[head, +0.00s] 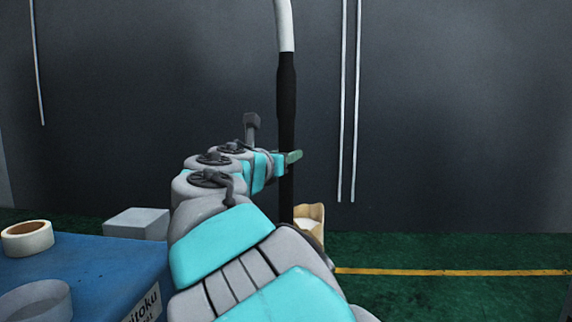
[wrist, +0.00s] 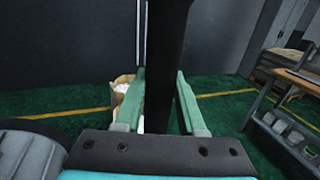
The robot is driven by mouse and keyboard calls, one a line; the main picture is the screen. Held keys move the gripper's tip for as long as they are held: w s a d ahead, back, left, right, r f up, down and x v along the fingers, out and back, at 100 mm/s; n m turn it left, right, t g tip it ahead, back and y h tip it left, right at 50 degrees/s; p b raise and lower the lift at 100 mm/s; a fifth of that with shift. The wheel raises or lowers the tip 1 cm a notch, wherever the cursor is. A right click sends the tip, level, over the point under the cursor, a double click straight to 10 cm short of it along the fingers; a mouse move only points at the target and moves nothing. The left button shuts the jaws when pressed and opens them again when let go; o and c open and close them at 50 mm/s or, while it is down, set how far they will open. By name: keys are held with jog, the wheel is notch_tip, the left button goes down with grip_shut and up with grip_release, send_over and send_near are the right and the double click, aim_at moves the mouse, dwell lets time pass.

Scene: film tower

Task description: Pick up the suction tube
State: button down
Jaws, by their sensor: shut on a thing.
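The suction tube (head: 287,90) hangs upright in the head view, with a white upper part and a black lower part. Its top runs out of the frame. My gripper (head: 291,157) reaches it at the black part, with a green finger showing beside it. In the wrist view the black tube (wrist: 168,50) stands between the two green fingers of my gripper (wrist: 160,74), which is shut on it. The tube's lower end is hidden behind my arm in the head view.
A blue surface (head: 90,275) at the left holds a tape roll (head: 27,237). A pale grey box (head: 137,223) stands behind it. A paper bag (head: 309,219) stands on the green floor (head: 440,295). Thin white lines hang along the dark wall. A cart (wrist: 285,130) is at right in the wrist view.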

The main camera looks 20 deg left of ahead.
aim_at(284, 141)
jog(key=shift+r, duration=0.15)
jog(key=shift+r, duration=1.55)
